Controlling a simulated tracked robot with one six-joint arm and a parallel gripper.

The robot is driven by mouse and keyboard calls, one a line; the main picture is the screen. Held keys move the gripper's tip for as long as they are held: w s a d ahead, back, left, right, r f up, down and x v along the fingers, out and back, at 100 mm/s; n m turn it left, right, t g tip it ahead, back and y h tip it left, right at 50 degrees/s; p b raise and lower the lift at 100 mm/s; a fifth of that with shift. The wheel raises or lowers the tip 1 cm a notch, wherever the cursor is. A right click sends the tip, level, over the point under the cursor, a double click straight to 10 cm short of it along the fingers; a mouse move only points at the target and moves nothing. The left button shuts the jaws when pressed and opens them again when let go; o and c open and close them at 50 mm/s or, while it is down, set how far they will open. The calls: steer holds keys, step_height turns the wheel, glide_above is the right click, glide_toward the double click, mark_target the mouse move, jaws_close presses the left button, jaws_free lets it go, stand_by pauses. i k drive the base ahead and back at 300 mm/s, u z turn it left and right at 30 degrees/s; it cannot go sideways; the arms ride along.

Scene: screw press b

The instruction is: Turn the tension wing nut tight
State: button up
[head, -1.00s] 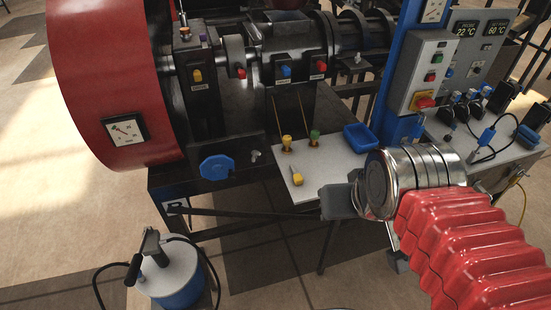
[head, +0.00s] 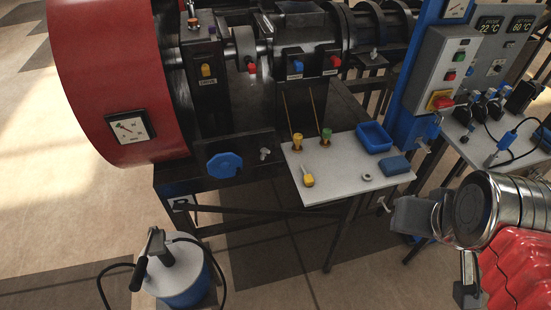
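Small silver wing-shaped fittings show in several places. One (head: 265,153) is on the dark front panel, right of the blue knob (head: 224,165). Another (head: 384,204) is below the right end of the white shelf, and a third (head: 373,54) is on the machine at the upper right. I cannot tell from labels which is the tension wing nut. My gripper (head: 440,248) is at the lower right, in front of the shelf and apart from all of them. Its fingertips are mostly hidden behind my wrist, so its opening is unclear.
The white shelf (head: 340,184) bears a blue tray (head: 375,137), a blue block (head: 394,165), a grey ring (head: 367,177) and yellow and green-topped tools. A blue post (head: 416,100) carries a control box. A blue-and-white pump (head: 178,275) stands lower left. The floor between is clear.

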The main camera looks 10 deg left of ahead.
mark_target(266, 150)
steer(key=z, duration=0.05)
steer(key=k, duration=1.1)
steer(key=u, duration=1.5)
steer(key=i, duration=1)
steer(key=u, duration=0.05)
